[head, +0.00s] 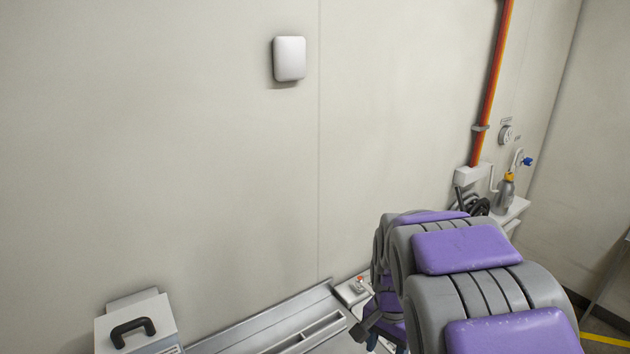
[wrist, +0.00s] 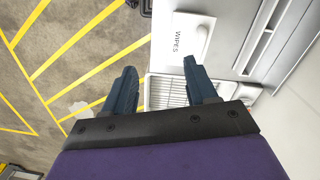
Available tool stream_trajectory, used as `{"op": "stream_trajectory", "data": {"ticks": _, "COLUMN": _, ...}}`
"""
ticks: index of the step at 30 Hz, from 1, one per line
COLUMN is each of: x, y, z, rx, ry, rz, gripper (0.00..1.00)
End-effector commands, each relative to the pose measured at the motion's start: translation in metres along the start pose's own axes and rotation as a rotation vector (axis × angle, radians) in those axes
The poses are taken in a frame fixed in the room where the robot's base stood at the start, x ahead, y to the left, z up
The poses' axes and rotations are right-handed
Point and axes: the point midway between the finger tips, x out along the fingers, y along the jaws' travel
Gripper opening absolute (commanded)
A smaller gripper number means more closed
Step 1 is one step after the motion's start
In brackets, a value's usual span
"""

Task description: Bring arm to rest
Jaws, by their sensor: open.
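My gripper (wrist: 160,76) shows in the wrist view with its two dark blue fingers spread apart and nothing between them. It hangs above the edge of a grey counter, with the floor to the left. In the head view my purple and grey arm fills the lower right and hides most of the gripper. A white box marked WIPES (wrist: 178,42) lies beyond the fingertips in the wrist view. A white slatted piece (wrist: 166,92) shows between and below the fingers, partly hidden.
A grey counter (head: 270,330) runs along the wall. A white box with a black handle (head: 135,328) stands lower left. A spray-type bottle (head: 504,196) stands on a shelf by the orange pipe (head: 490,90). The yellow-striped floor (wrist: 70,60) looks mostly clear.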

Motion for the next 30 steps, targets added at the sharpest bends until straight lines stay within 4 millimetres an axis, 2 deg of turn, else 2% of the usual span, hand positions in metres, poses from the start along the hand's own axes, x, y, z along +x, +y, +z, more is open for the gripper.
{"op": "stream_trajectory", "data": {"ticks": 9, "x": -0.022, "y": 0.053, "z": 0.058, "rx": -0.186, "ry": -0.026, "rz": 0.01, "gripper": 0.57}}
{"op": "stream_trajectory", "data": {"ticks": 16, "x": -0.028, "y": 0.089, "z": 0.102, "rx": -0.332, "ry": -0.049, "rz": 0.013, "gripper": 0.57}}
{"op": "stream_trajectory", "data": {"ticks": 24, "x": -0.025, "y": 0.132, "z": 0.154, "rx": -0.515, "ry": -0.081, "rz": 0.019, "gripper": 0.57}}
{"op": "stream_trajectory", "data": {"ticks": 30, "x": -0.019, "y": 0.157, "z": 0.187, "rx": -0.639, "ry": -0.096, "rz": 0.018, "gripper": 0.57}}
